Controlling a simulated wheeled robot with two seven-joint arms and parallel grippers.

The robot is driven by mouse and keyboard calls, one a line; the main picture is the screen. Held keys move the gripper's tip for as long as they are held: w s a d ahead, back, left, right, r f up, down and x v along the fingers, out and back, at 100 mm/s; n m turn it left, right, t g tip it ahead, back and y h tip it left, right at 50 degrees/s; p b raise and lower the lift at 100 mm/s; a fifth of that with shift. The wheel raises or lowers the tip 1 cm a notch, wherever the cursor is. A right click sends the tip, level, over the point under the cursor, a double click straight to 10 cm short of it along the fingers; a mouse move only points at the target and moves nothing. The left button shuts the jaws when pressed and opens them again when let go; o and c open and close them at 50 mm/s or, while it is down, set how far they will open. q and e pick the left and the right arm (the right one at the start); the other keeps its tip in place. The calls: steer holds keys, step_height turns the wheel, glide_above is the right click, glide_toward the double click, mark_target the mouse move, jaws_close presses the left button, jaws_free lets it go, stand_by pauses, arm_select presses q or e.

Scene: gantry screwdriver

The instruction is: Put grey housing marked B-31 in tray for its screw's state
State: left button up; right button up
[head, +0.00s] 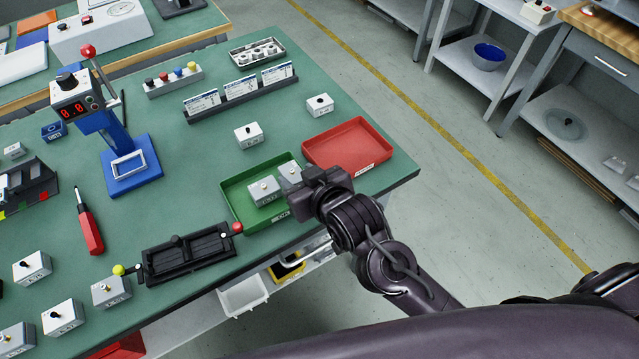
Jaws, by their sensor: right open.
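Two grey housings stand in the green tray (231,199): a front one (262,195) with a label too small to read surely, and a rear one (287,170) partly hidden by my right gripper. My right gripper (296,188) is open over the right part of the green tray, close to the rear housing; I cannot tell whether they touch. The red tray (347,143) is empty. I cannot read B-31 on any housing. Other housings stand at front left (32,266), (63,316), (110,289) and behind the trays (248,134), (320,104). My left gripper is out of view.
A black fixture (188,254) with a red-knobbed lever lies left of the green tray. A blue stand with a display (130,165) and a red screwdriver (88,222) are further left. Sign cards (241,92) stand at the back. The table's right edge is beside the red tray.

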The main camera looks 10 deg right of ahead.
steer(key=p+v, duration=0.3)
steer(key=v, duration=0.2)
steer(key=shift+w+r, duration=0.15)
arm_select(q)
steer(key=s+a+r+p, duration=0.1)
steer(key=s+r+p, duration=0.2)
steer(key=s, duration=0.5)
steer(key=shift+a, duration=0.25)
arm_select(e)
steer(key=v, duration=0.5)
